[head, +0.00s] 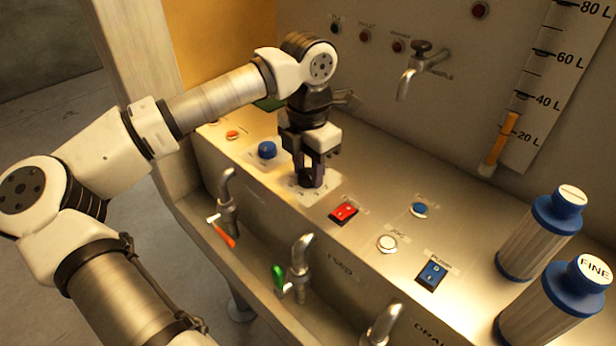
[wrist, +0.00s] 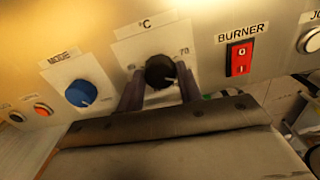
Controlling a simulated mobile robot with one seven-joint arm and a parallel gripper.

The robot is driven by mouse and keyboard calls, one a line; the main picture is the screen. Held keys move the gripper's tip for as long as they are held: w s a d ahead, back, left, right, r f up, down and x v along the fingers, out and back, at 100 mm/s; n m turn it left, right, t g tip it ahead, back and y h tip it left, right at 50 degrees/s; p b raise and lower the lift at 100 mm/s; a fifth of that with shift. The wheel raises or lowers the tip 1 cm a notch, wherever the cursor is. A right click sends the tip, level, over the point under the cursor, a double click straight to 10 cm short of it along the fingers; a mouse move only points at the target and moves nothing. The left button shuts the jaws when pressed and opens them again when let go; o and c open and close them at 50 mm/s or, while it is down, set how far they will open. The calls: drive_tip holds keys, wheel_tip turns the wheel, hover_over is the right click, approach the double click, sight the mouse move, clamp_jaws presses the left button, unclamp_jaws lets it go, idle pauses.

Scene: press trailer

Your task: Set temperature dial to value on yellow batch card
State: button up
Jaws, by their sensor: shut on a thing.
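The temperature dial is a black round knob (wrist: 160,71) on a white plate (wrist: 147,45) marked °C, with 70 printed to its right in the wrist view. My gripper (head: 311,183) points down at the panel and is shut on this dial, one finger on each side of it. In the wrist view my gripper's fingers (wrist: 160,88) flank the knob. In the head view the dial is mostly hidden by the fingers. The dial's exact setting cannot be read. I see no yellow batch card that I can make out in either view.
A blue MODE knob (wrist: 81,93) sits left of the dial, and a red BURNER switch (wrist: 239,58) sits right of it. A blue switch (head: 432,274), taps (head: 301,255) along the front, and two blue-capped cylinders (head: 541,232) at right stand nearby.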

drive_tip(key=m+b, duration=0.2)
drive_tip(key=m, duration=0.4)
drive_tip(key=shift+b, duration=0.35)
drive_tip(key=m+b, duration=0.1)
drive_tip(key=m, duration=0.5)
drive_tip(key=shift+m, duration=0.4)
drive_tip(key=m+b, duration=0.1)
drive_tip(key=m, duration=0.5)
drive_tip(key=m+b, duration=0.1)
drive_tip(key=m, duration=0.6)
drive_tip(key=o, duration=1)
drive_tip(key=shift+r, duration=0.1)
